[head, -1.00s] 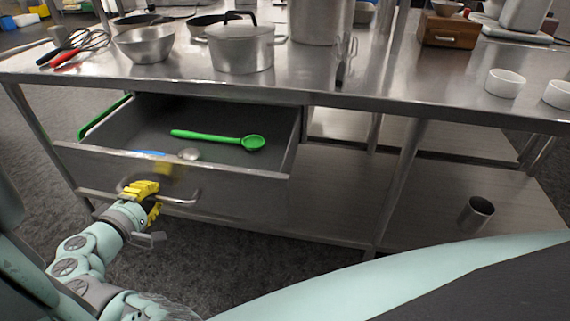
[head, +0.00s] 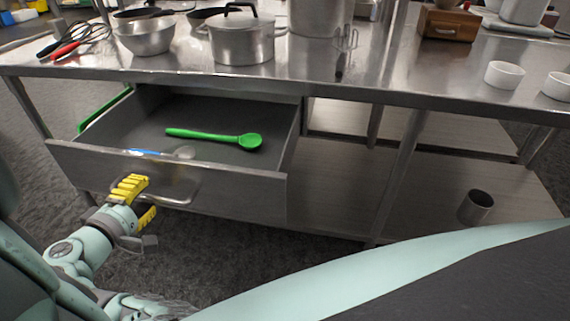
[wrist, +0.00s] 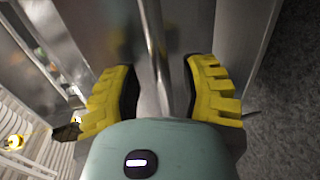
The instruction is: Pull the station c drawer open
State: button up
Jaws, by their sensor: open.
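The drawer (head: 240,192) under the steel table stands pulled out, with its inside showing. A green spoon (head: 215,136) and a blue-handled utensil (head: 150,152) lie in it. The bar handle (head: 180,200) is on the drawer's front; it also shows in the wrist view (wrist: 155,45). My gripper (head: 140,199) is at the left part of the handle, with its yellow fingers apart. In the wrist view the handle bar runs between the open fingers (wrist: 164,90), with a gap on both sides.
The steel tabletop (head: 300,82) above holds a lidded pot (head: 243,45), a bowl (head: 147,38) and white ramekins (head: 505,74). A metal cup (head: 475,207) stands on the lower shelf at right. Open floor lies in front of the drawer.

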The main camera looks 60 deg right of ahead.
jog(key=v, duration=1)
jog(key=shift+s+a, duration=0.2)
jog(key=shift+a, duration=0.1)
jog(key=shift+o, duration=0.5)
